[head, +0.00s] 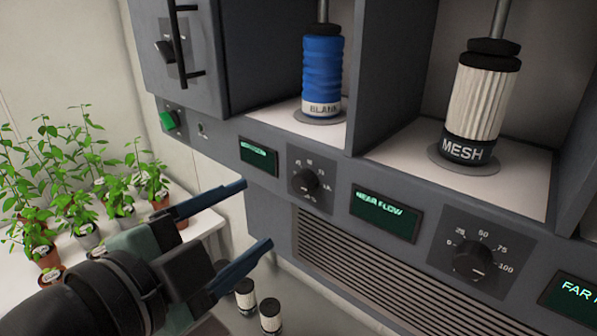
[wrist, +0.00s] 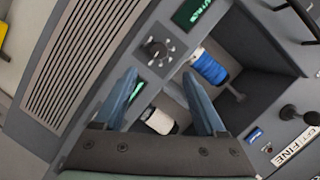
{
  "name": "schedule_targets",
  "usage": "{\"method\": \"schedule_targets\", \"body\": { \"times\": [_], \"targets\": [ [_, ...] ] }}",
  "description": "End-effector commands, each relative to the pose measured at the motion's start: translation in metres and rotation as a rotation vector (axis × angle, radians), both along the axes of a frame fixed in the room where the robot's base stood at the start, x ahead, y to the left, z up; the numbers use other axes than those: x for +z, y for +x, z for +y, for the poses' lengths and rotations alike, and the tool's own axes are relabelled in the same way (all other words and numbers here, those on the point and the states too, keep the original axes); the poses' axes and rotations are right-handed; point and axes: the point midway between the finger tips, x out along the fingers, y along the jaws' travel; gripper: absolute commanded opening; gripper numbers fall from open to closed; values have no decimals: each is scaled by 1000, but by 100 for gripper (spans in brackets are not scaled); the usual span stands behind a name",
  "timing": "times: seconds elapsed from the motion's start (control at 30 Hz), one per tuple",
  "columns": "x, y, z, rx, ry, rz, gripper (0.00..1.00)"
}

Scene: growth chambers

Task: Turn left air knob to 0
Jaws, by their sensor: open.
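The left air knob (head: 306,181) is a small black dial on a dark square plate, left of the NEAR FLOW display (head: 386,212). Its numbers and pointer are too small to read surely. A black knob on a marked plate also shows in the wrist view (wrist: 155,50), just beyond the fingertips. My gripper (head: 257,213) is open and empty, with its two blue fingers to the left of and below the left knob in the head view, apart from it. In the wrist view the open fingers (wrist: 159,74) point toward the knob.
A second knob (head: 473,262), marked 0 to 100, sits farther right. Above the panel stand a blue BLANK cylinder (head: 322,70) and a white MESH cylinder (head: 482,105) in open bays. A vent grille (head: 370,275) is below. Potted plants (head: 85,200) stand at the left.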

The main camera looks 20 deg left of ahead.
Motion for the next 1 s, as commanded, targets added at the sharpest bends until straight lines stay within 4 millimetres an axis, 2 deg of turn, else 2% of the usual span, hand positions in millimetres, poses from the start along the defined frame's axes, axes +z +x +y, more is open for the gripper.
{"method": "schedule_targets", "body": {
  "times": [0.3, 0.5, 0.7, 1.0],
  "targets": [
    [-10, 63, -9, -4, -3, 4, 73],
    [-18, 96, -12, -1, -2, 2, 73],
    [-24, 112, -14, 0, 0, 0, 73],
    [-26, 114, -14, 1, 0, 0, 73]
  ]
}}
